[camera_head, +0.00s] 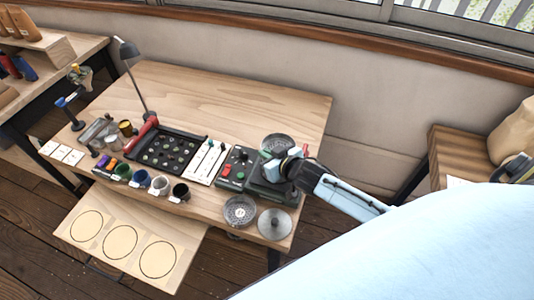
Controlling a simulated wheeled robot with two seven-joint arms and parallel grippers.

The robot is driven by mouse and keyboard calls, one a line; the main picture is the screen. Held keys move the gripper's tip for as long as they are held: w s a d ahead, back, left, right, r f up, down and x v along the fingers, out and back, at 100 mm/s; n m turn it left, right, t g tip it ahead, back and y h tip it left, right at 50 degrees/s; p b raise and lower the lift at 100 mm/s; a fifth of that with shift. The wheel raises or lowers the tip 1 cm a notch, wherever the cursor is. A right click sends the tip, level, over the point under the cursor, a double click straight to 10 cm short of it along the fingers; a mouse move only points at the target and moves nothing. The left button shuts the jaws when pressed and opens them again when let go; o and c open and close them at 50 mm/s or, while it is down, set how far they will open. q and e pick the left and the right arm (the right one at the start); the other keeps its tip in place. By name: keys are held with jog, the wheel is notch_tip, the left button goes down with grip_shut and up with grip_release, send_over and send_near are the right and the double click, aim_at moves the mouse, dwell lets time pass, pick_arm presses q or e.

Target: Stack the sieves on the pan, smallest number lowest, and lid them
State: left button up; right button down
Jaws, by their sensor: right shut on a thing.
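My right gripper (285,170) reaches in from the right over a dark square base (265,190) at the table's right end. It is shut on a round dark sieve (278,141), which shows just beyond the fingers; the grip itself is hard to make out. Another round grey sieve (240,211) lies near the front edge with a small pale mark on it. A grey disc with a central knob, likely the lid (274,223), lies to its right. I cannot make out the pan; the gripper hides part of the base. My left gripper is not in view.
A control box (236,170) with red and green buttons stands left of the base. Further left are a white panel (208,161), a black tray (160,150), cups and a lamp (128,50). A front board (140,228) has three empty outlined circles. The back tabletop is clear.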

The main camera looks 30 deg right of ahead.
jog(key=shift+w+f+b, duration=0.1)
jog(key=shift+f+b, duration=0.2)
jog(key=shift+f, duration=0.25)
jog(key=shift+r+p, duration=0.1)
jog(key=shift+p, duration=0.4)
dwell(0.7)
jog(key=shift+f+b, duration=0.4)
jog(key=shift+f, duration=0.15)
jog(key=c, duration=1.9)
grip_release()
